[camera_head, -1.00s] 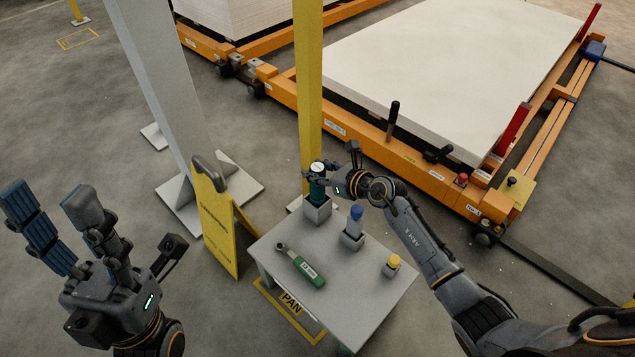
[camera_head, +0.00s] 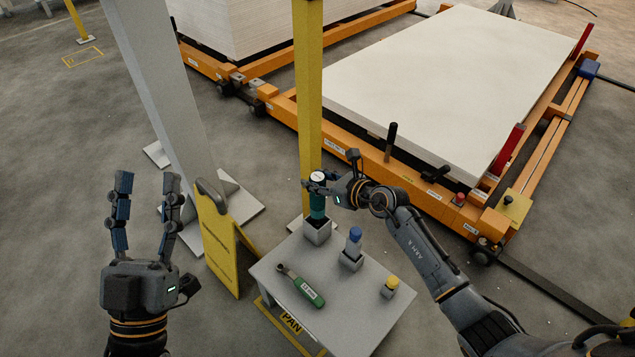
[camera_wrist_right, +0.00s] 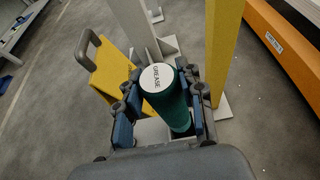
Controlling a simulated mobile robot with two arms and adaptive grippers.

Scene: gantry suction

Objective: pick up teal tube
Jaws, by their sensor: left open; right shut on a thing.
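The teal tube (camera_head: 317,203) has a white cap and stands upright in a grey square holder (camera_head: 317,232) at the back corner of the small table. In the right wrist view the teal tube (camera_wrist_right: 172,106) shows a lid reading "GREASE", with a blue-padded finger on each side. My right gripper (camera_head: 318,186) is shut on the tube's upper part. Whether the tube's lower end is still inside the holder is hard to tell. My left gripper (camera_head: 145,205) is open and empty, fingers pointing up, left of the table and well apart from it.
A yellow folding sign (camera_head: 222,240), a yellow post (camera_head: 308,100) and a grey column (camera_head: 150,90) stand close by. An orange pallet frame (camera_head: 440,200) lies behind.

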